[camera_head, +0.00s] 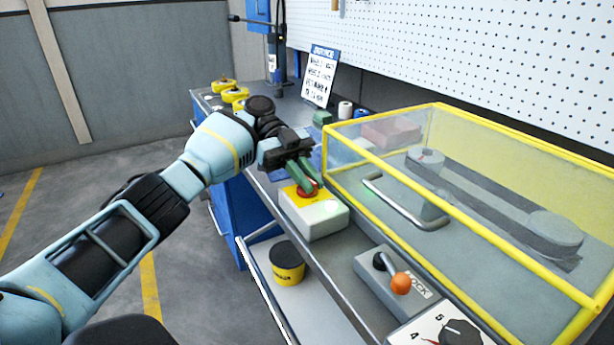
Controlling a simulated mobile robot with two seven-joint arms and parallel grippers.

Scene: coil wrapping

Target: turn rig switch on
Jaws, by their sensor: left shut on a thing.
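A white box (316,226) with a yellow top plate stands at the near edge of the workbench. A red switch knob (309,192) sits on its yellow plate, partly hidden by my fingers. My left gripper (307,183) reaches down from the left, its green fingers shut on the red knob. A pale glow shows on the right part of the box. My right gripper is not in view.
A yellow-framed clear guard (440,218) with a metal handle (400,207) covers the belt and rollers at right. A lock box (394,283) with an orange-balled lever and a numbered dial panel (436,331) stand nearer. A yellow-black tub (287,263) is on the lower shelf.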

